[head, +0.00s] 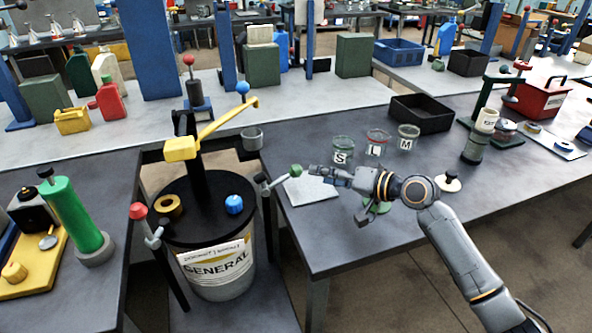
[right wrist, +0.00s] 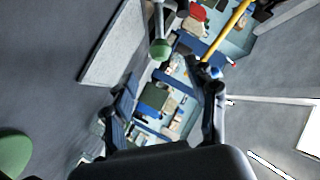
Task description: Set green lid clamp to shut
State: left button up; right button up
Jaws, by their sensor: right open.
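The green lid clamp (head: 296,171) is a grey lever with a green ball knob, on the right side of the GENERAL drum (head: 215,262). Its lever points outward to the right, away from the black drum lid (head: 205,222). My right gripper (head: 317,172) is open and empty just right of the green knob. In the right wrist view the green knob (right wrist: 160,49) shows ahead of the spread fingers (right wrist: 165,85), and I cannot tell whether they touch it. My left gripper is out of view.
A red-knobbed clamp (head: 139,211) sits on the drum's left side. A yellow pump handle (head: 215,125) rises above the lid. Jars marked S (head: 342,150), L (head: 376,144) and M (head: 407,138) stand behind my right gripper. A white pad (head: 309,190) lies on the right table.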

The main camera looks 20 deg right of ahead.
aim_at(302, 172)
jog(key=x, duration=0.9)
jog(key=shift+a+p, duration=0.1)
jog(key=shift+p, duration=0.2)
grip_shut()
